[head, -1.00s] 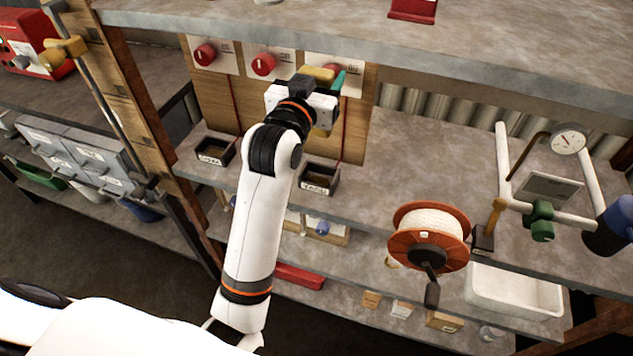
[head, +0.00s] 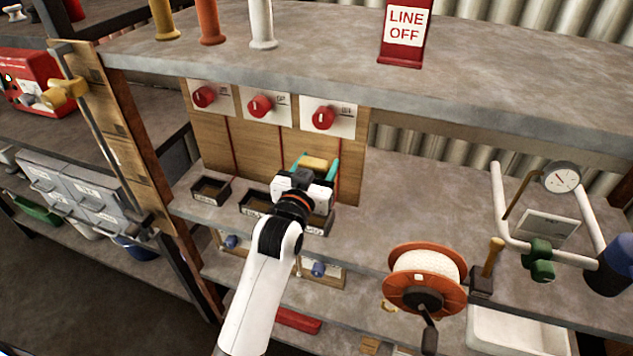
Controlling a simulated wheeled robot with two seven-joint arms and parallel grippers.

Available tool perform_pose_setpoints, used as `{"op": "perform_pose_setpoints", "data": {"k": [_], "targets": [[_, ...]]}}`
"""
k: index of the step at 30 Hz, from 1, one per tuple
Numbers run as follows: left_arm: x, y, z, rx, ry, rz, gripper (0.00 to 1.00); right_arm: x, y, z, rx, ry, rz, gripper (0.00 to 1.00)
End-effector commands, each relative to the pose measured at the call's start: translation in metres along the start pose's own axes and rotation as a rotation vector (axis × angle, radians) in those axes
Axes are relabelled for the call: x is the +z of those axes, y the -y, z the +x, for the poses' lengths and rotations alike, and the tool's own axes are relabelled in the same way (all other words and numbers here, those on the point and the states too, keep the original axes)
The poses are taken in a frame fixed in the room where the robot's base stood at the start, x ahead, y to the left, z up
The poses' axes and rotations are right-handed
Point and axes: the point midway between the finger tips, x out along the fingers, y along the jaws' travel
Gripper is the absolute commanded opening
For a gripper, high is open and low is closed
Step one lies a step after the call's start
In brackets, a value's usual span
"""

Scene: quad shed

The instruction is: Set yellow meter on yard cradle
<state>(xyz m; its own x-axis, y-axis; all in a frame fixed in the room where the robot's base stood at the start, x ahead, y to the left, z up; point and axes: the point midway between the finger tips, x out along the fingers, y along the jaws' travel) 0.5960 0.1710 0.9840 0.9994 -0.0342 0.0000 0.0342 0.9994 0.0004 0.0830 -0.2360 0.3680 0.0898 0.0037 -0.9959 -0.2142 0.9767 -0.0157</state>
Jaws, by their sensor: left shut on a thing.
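My left gripper (head: 318,169) has its teal fingers shut on the yellow meter (head: 315,162), of which a yellow block shows between them. It is in front of the wooden panel, above the right part of the row of dark cradles. The left cradle (head: 209,190) is empty. The middle cradle (head: 257,201) is partly covered by my arm. The right cradle (head: 322,222) is largely hidden behind my gripper and wrist. The labels are too small to read surely, so I cannot tell which is the yard cradle. My right gripper is out of view.
Red knobs (head: 324,117) sit on the panel under the upper shelf (head: 330,55). A red LINE OFF sign (head: 404,30) stands on that shelf. An orange cable reel (head: 425,279) and a pipe frame with a gauge (head: 562,178) stand right. The shelf between panel and frame is clear.

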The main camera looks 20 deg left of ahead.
Motion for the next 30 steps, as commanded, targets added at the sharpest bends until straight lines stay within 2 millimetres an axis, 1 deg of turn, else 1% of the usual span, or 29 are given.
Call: {"op": "perform_pose_setpoints", "data": {"k": [2,6,9,21,22,24,26,30], "targets": [[-0.006,0.0,0.0,0.0,0.0,0.0,0.24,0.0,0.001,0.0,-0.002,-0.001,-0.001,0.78],[-0.028,0.0,0.0,0.0,-0.002,0.0,0.24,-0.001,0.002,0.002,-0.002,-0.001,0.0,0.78],[-0.038,0.0,0.0,0.001,0.0,0.0,0.24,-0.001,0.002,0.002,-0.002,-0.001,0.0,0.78],[-0.043,0.0,0.0,0.0,0.002,0.0,0.24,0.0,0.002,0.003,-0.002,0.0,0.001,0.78],[-0.044,0.0,0.0,0.0,0.0,0.0,0.58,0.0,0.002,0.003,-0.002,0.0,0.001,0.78],[-0.043,0.0,0.0,0.0,0.0,0.0,0.69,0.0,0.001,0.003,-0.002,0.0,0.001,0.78],[-0.043,0.0,0.0,0.0,0.0,0.0,0.78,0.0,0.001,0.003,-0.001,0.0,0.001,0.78],[-0.043,0.0,0.0,0.0,0.0,0.0,0.78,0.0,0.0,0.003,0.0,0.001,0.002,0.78]]}}
